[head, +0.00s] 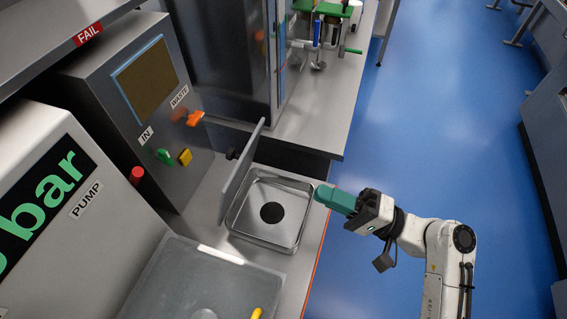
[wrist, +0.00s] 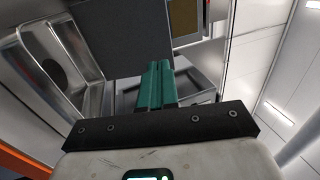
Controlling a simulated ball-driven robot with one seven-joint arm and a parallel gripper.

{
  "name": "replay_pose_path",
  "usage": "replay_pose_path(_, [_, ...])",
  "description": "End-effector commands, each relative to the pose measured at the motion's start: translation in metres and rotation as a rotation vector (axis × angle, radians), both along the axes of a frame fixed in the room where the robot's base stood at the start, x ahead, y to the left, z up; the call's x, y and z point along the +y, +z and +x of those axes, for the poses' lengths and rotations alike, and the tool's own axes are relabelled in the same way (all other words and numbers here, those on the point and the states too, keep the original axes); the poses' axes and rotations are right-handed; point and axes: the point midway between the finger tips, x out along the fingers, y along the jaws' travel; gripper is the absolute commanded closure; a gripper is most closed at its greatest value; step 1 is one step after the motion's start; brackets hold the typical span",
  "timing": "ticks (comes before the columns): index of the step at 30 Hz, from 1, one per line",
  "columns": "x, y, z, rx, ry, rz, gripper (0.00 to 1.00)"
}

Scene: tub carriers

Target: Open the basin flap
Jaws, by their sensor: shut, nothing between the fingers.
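The basin (head: 266,233) is a shallow steel tray with a dark round spot on its floor, set in the bench. Its flap (head: 241,172) is a grey panel standing nearly upright along the basin's left side, so the basin is uncovered. My gripper (head: 318,192) has green fingers, shut and empty, by the basin's right rim. In the wrist view the fingers (wrist: 157,72) are together. A dark grey panel, apparently the flap (wrist: 118,38), stands beyond them, and the basin (wrist: 62,68) is at the left. I cannot tell whether the fingers touch the rim.
A grey cabinet (head: 124,119) with a screen and coloured knobs stands left of the flap. A pump unit (head: 60,225) and grey lid (head: 190,287) are nearer. A tall cabinet (head: 228,60) stands behind. The blue floor (head: 430,130) at right is open.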

Motion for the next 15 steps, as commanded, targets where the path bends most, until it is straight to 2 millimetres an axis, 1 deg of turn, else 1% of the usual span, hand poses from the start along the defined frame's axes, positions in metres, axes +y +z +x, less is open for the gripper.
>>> replay_pose_path(5, [0.019, 0.008, 0.006, 0.0, 0.005, 0.003, 1.0])
replay_pose_path(15, [0.079, 0.026, 0.028, -0.001, 0.005, 0.001, 1.0])
